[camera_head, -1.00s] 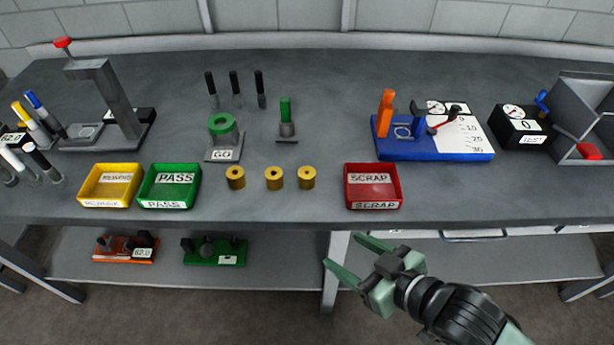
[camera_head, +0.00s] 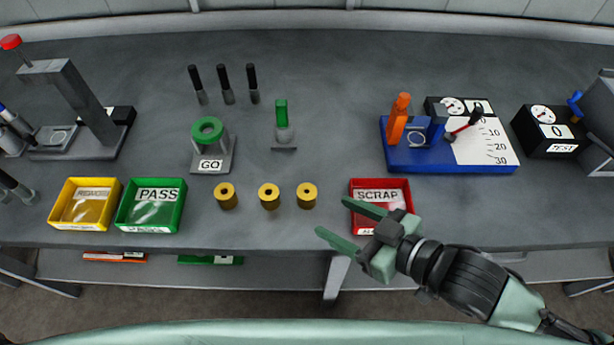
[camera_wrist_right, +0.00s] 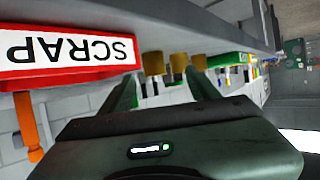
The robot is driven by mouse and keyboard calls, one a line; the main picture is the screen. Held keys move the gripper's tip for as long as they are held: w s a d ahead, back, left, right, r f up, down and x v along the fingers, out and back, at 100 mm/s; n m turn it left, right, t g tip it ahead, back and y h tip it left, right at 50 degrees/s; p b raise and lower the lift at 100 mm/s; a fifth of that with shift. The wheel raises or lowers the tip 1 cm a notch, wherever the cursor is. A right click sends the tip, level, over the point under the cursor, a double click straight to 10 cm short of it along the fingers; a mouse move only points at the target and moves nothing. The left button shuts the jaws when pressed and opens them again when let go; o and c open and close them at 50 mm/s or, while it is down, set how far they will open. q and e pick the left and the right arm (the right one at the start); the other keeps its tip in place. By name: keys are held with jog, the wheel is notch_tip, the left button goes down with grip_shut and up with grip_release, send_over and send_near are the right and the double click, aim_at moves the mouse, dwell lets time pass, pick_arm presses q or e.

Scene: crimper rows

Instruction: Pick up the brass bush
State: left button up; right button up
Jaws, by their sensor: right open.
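Three brass bushes stand in a row near the front middle of the bench: a left one (camera_head: 226,196), a middle one (camera_head: 268,196) and a right one (camera_head: 307,196). Each is a short gold cylinder with a dark hole in its top. My right gripper (camera_head: 331,220) is open and empty at the bench's front edge, to the right of and nearer than the right bush. Its fingers point left, and one overlaps the red SCRAP tray in the picture. In the right wrist view, bushes (camera_wrist_right: 154,63) show beyond the fingers (camera_wrist_right: 163,90). My left gripper is not in view.
The red SCRAP tray (camera_head: 409,206) is close behind my right gripper. The green PASS tray (camera_head: 180,215) and yellow tray (camera_head: 57,212) stand left of the bushes. A GO gauge (camera_head: 225,158), a green-handled tool (camera_head: 281,112) and a blue fixture (camera_head: 450,164) stand farther back.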

aim_at(315, 199)
jog(key=shift+w, duration=0.5)
jog(key=shift+p+x, duration=0.3)
jog(key=shift+x, duration=0.9)
jog(key=x, duration=0.2)
jog(key=p+x, duration=0.1)
jog(key=x, duration=0.1)
jog(key=shift+w+a+r, duration=0.1)
jog(key=shift+w+a, duration=0.05)
jog(key=shift+w, duration=0.3)
jog(key=shift+a, duration=0.15)
grip_shut()
